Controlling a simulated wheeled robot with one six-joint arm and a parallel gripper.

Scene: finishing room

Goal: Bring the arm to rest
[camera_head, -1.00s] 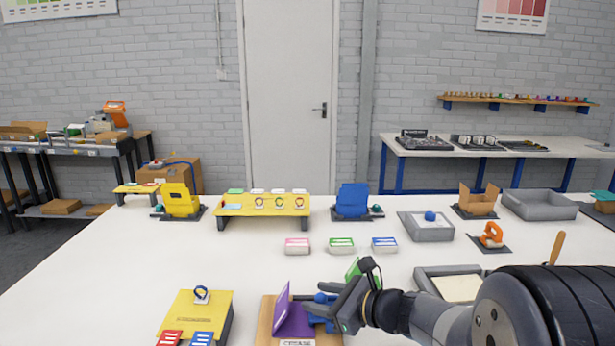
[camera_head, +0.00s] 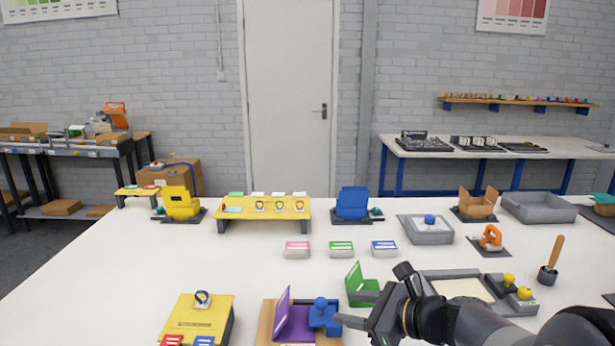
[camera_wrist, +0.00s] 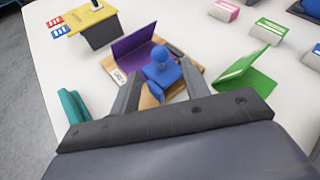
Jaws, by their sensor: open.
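My gripper (camera_head: 358,322) is at the lower middle of the head view, above the white table (camera_head: 130,270), to the right of a blue knobbed piece (camera_head: 322,314). Its two fingers are apart, with nothing held between them. In the wrist view the gripper (camera_wrist: 158,98) shows both dark fingers. The blue piece lies ahead of them beside a purple upright panel (camera_head: 284,314), both on a wooden board (camera_head: 266,322). I cannot tell how far the fingers are from the blue piece.
A green open holder (camera_head: 358,282) stands just behind my gripper. A grey tray (camera_head: 450,275) with yellow-knobbed pieces (camera_head: 522,292) is close to my arm on the right. A yellow box (camera_head: 200,312) stands left. The left middle of the table is clear.

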